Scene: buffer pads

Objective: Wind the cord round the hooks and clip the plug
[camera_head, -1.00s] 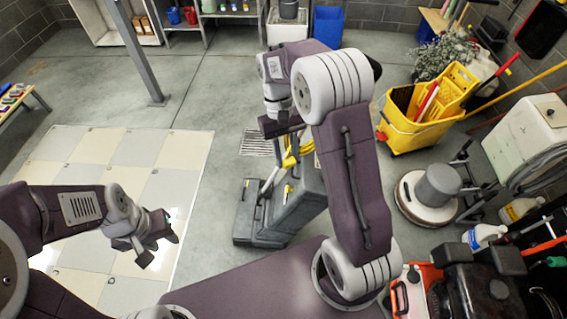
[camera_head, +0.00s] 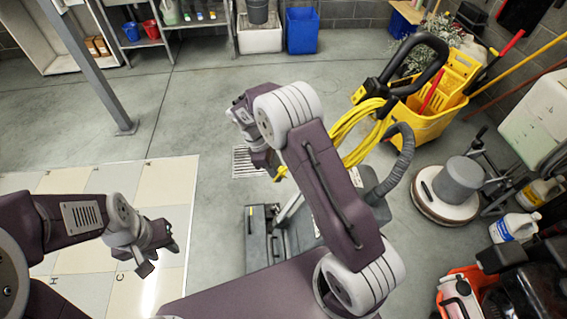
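A dark grey floor machine (camera_head: 257,246) stands in the middle, partly behind my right arm. Its black loop handle (camera_head: 437,62) rises to the right, and a yellow cord (camera_head: 352,122) hangs in several loops below the handle. My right gripper (camera_head: 263,160) points down, left of the cord loops. A short yellow piece shows just below it, but I cannot tell if it is held. The hooks and the plug are not clearly seen. My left gripper (camera_head: 160,259) is open and empty over the pale tiles, well left of the machine.
A yellow mop bucket (camera_head: 430,122) stands behind the machine at the right. A round floor polisher (camera_head: 446,190) and white jugs (camera_head: 514,228) stand further right. A grey post (camera_head: 85,65) rises at the left. Floor between post and machine is clear.

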